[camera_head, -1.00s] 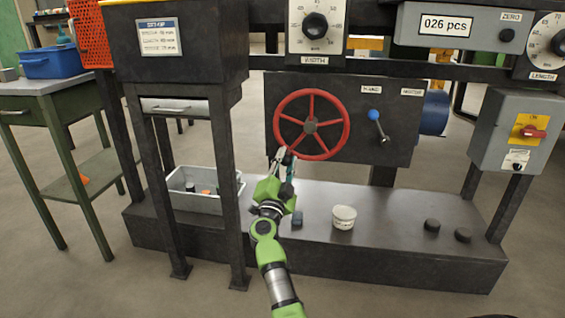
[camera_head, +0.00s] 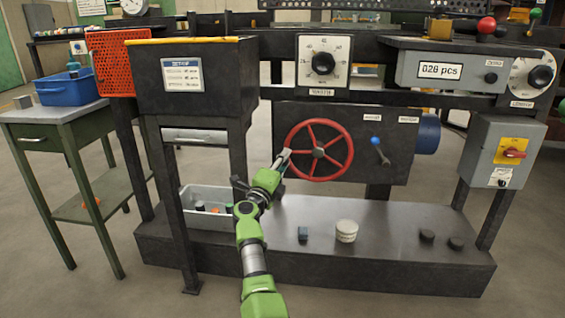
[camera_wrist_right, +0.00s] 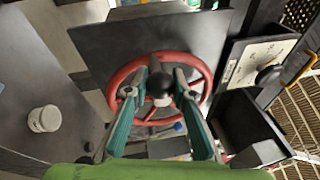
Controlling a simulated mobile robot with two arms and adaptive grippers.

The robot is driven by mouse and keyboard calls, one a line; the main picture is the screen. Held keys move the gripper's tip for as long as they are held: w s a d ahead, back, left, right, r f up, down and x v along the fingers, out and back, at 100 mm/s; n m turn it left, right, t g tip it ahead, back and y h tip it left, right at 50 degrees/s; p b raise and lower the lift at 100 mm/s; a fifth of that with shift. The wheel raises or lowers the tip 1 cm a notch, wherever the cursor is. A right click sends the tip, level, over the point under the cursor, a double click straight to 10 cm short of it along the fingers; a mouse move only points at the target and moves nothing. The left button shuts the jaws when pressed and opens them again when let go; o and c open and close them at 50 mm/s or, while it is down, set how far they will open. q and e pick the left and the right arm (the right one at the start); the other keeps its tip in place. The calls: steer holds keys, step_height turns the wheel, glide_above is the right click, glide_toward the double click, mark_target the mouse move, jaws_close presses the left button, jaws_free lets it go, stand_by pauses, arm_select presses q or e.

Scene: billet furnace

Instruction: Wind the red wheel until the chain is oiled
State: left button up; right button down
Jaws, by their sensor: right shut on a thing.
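The exact contact is small and partly hidden. No chain can be made out. My left gripper is not in view.
A blue-knobbed lever (camera_head: 380,150) sits right of the wheel. A grey bin (camera_head: 190,222) stands left on the base plate, with a white round container (camera_head: 346,231) and dark pucks (camera_head: 427,236) to the right. A green table (camera_head: 40,112) is at far left.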

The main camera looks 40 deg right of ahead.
steer(key=shift+r+m+p, duration=0.75)
steer(key=shift+r+m, duration=0.25)
steer(key=shift+r, duration=0.1)
steer(key=c, duration=1.7)
jaws_free()
steer(key=shift+f, duration=0.1)
step_height(320, 180, up, 10)
